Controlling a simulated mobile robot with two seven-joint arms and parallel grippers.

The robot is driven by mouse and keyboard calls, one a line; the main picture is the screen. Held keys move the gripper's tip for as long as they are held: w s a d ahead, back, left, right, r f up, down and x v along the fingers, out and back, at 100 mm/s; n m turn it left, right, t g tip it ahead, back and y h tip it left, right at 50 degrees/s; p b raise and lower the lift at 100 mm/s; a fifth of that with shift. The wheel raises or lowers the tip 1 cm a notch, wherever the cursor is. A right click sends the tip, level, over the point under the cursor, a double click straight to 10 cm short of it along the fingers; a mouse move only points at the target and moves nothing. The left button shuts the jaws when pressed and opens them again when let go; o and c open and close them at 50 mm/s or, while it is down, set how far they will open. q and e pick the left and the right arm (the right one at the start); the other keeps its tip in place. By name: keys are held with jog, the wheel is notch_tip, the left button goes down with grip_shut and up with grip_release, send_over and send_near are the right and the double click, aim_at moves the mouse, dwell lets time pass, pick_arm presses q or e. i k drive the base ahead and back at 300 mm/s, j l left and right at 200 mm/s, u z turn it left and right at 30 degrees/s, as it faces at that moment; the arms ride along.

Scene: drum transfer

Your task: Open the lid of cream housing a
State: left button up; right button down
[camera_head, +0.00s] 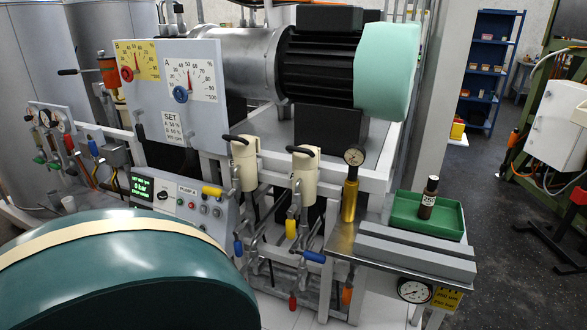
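Two cream housings stand side by side in front of the pump frame in the head view. One is the left cream housing (245,165), the other the right cream housing (304,172). Each has a black curved handle across its top, and both tops look closed. The small letters on them are too small to read surely, so I cannot tell which is housing a. Pipes and valves run below both. Neither of my grippers is in view, and nothing is touching the housings.
A large dark green drum (120,275) with a cream band fills the lower left.

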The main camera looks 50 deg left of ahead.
aim_at(305, 157)
jog(key=u, duration=1.75)
jog(key=i+l+z, duration=0.1)
jog(key=i+l, duration=0.65)
jog(key=i, duration=0.15)
